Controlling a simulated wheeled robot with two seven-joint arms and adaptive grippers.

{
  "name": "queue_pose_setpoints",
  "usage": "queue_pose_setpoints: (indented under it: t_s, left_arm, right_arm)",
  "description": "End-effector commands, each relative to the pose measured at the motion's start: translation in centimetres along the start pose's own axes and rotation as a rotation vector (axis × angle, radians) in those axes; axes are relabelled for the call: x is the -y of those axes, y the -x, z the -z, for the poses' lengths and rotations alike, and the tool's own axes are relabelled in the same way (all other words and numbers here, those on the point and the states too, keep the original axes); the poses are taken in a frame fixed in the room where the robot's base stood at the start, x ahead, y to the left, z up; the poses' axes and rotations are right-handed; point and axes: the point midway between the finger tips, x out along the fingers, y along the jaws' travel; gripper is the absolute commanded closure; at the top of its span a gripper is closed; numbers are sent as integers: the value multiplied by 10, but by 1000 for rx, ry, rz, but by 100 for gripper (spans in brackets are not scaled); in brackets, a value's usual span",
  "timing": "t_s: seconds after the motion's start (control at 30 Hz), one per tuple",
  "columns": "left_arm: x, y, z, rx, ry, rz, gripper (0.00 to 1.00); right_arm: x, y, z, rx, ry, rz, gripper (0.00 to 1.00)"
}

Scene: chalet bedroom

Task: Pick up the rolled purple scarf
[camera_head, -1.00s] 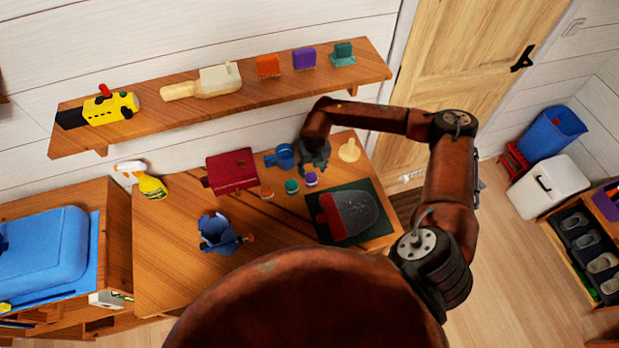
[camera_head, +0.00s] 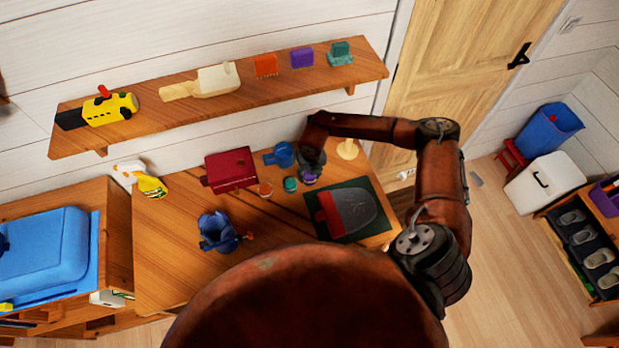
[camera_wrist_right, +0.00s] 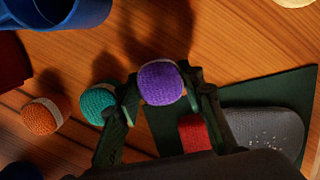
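The rolled purple scarf (camera_wrist_right: 162,83) is a small knit roll with a pale band, seen in the right wrist view between my right gripper's fingertips. In the head view only a bit of its purple (camera_head: 310,180) shows under the gripper. My right gripper (camera_head: 312,166) is low over the table, one finger on each side of the scarf; its fingers also show in the wrist view (camera_wrist_right: 160,88). They stand apart with the scarf between them, and I see no clear squeeze on it. My left gripper is not in view.
A teal roll (camera_wrist_right: 97,104) is close beside the left finger, with an orange roll (camera_wrist_right: 41,116) farther left. A shelf (camera_head: 240,107) runs along the wall behind.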

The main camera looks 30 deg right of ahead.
Motion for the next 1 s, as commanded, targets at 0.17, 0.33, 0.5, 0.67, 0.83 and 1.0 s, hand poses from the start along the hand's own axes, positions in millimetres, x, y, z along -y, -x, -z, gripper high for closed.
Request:
queue_pose_setpoints:
  t_s: [0.17, 0.33, 0.5, 0.67, 0.83, 1.0]
  left_arm:
    - [0, 0, 2, -3, 0, 0, 60]
    - [0, 0, 2, -3, 0, 0, 60]
    - [1, 0, 2, -3, 0, 1, 60]
    - [1, -2, 2, -3, 0, 1, 60]
    - [0, -8, 0, -1, -1, 0, 60]
    - [0, -10, 0, 0, -1, 0, 60]
  right_arm:
    - [0, 0, 0, 0, 0, 0, 80]
    - [0, 0, 0, 0, 0, 0, 87]
    - [0, 1, 0, 1, 0, 0, 87]
    - [0, 8, -2, 2, 0, 0, 87]
    - [0, 30, -5, 4, 1, -1, 87]
    - [-8, 68, 19, 4, 5, -2, 87]
